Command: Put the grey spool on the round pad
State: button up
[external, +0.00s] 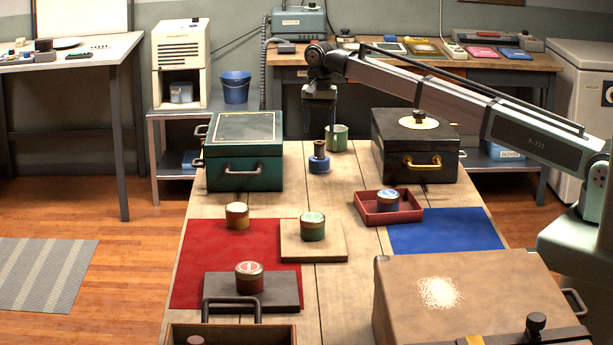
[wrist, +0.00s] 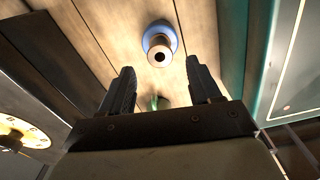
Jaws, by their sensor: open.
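A dull grey-brown spool (external: 319,149) stands upright at the far middle of the table, with a wider blue round part (external: 319,165) at its foot. I cannot tell whether this blue part is the spool's own or a separate thing. The spool also shows end-on in the wrist view (wrist: 160,55), with the blue ring around it. A pale yellow round disc (external: 431,124), possibly the round pad, lies on the black box, with a dark knob-like thing on it. My gripper (wrist: 163,84) is open and empty, pointing down above the table near the spool; its fingertips are unclear externally.
A green mug (external: 337,139) stands just behind the spool. A green box (external: 243,160) and the black box (external: 416,157) flank it. A red tray (external: 390,207) holding a tin, several other tins and a brown case (external: 480,295) are nearer the front.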

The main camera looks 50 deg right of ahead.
jog(key=shift+r, duration=3)
